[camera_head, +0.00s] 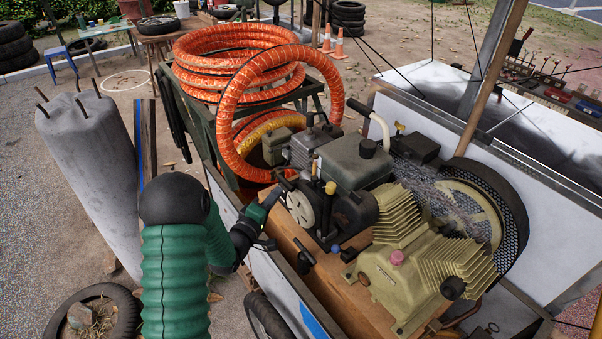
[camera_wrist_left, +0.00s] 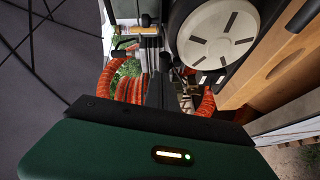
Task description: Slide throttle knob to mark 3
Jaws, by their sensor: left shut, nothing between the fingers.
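The engine (camera_head: 355,165) sits on the wooden deck of the compressor cart. A yellow-capped knob (camera_head: 330,187) stands upright on a dark stem beside its pale slotted disc (camera_head: 300,208). I cannot tell for sure that this is the throttle knob, and no mark 3 is readable. My left gripper (camera_head: 275,194) is shut and empty, at the engine's near-left side by the disc. Its fingers are small and dark, so contact with any lever is unclear. In the left wrist view the disc (camera_wrist_left: 218,37) is close, right of dark upright parts. My right gripper is not in view.
Orange hose coils (camera_head: 235,60) lie behind the engine. A finned tan compressor (camera_head: 415,260) and a caged wheel (camera_head: 485,210) stand to the right. A grey cylinder (camera_head: 90,170) stands left of my arm. Bare deck (camera_head: 345,295) shows in front.

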